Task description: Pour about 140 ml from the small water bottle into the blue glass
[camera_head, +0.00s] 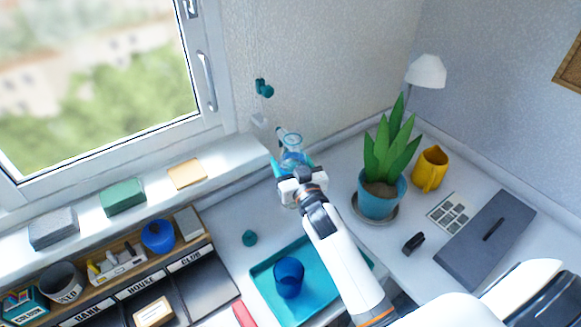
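The blue glass (289,270) stands upright on a teal tray (263,290) in the front middle. A clear, blue-tinted vessel (291,143), which looks like the small water bottle, shows just behind and above my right gripper (289,174). The gripper and wrist cover its lower part. The fingertips are hard to see, so I cannot tell whether they grip it or only stand in front of it. A small teal cap-like piece (249,238) lies on the table left of the gripper. My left gripper is not in view.
A potted plant (380,198) and yellow mug (430,168) stand right of my arm. A dark grey flat panel (485,240) lies at the right. A labelled organizer (140,272) with a blue pot (158,235) is at the left, below the windowsill.

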